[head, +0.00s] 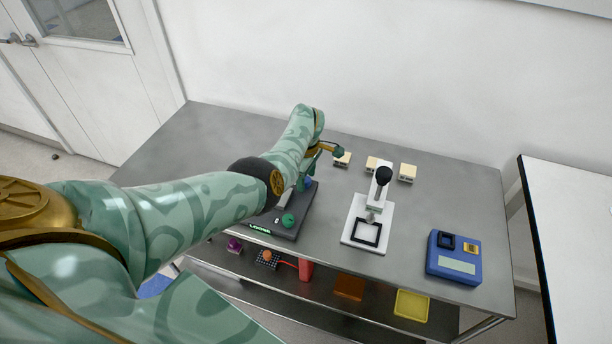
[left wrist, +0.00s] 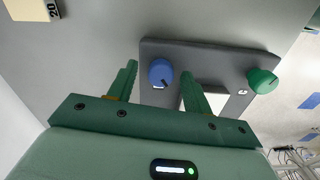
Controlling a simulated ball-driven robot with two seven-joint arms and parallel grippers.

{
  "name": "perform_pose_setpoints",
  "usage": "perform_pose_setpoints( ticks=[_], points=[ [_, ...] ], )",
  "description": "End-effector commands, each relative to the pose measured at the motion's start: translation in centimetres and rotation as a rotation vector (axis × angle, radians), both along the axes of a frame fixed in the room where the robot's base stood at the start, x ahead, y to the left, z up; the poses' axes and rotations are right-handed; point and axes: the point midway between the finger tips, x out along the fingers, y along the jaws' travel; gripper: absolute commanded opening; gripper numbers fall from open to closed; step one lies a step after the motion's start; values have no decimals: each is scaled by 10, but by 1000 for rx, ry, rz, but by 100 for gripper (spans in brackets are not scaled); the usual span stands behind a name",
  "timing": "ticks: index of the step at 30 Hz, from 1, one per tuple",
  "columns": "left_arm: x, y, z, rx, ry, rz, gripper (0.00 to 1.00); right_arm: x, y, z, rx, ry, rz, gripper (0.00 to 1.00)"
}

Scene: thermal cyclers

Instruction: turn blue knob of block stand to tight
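The block stand (head: 268,222) is a dark grey flat unit on the steel table, partly hidden by my left arm. Its blue knob (head: 308,183) is at the far end, and its green knob (head: 288,220) at the near end. My left gripper (head: 322,155) is above the far end of the stand. In the left wrist view, my left gripper (left wrist: 160,75) is open, with its fingers either side of the blue knob (left wrist: 161,72) in the picture. A gap shows on the left; contact on the right is unclear. The green knob (left wrist: 262,81) is farther right. My right gripper is out of view.
A white stand with a black knob (head: 383,175) and a blue device (head: 455,257) are to the right. Small cream blocks (head: 407,172) lie behind. A lower shelf holds a red item (head: 306,270) and a yellow tray (head: 411,305). The table's right front is partly clear.

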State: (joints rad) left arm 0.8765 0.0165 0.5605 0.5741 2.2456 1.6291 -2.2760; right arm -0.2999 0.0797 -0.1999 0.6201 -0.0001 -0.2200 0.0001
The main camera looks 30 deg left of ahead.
Motion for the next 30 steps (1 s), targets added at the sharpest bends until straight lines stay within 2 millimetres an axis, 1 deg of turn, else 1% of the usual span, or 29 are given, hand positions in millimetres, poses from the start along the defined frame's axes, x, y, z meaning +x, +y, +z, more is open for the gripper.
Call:
perform_pose_setpoints(
  ticks=[5,8,11,15,21,25,30],
  points=[
    [0,0,2,1,1,0,50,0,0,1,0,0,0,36],
    [0,0,13,1,-1,1,50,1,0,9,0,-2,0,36],
    [0,0,35,0,-3,2,50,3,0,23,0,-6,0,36],
    [1,0,74,1,-4,0,50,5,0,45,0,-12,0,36],
    [1,0,125,1,-3,1,50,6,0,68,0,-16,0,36],
    [1,0,148,1,-2,0,50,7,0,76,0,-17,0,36],
    [0,0,162,0,0,0,50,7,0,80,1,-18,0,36]
  ],
)
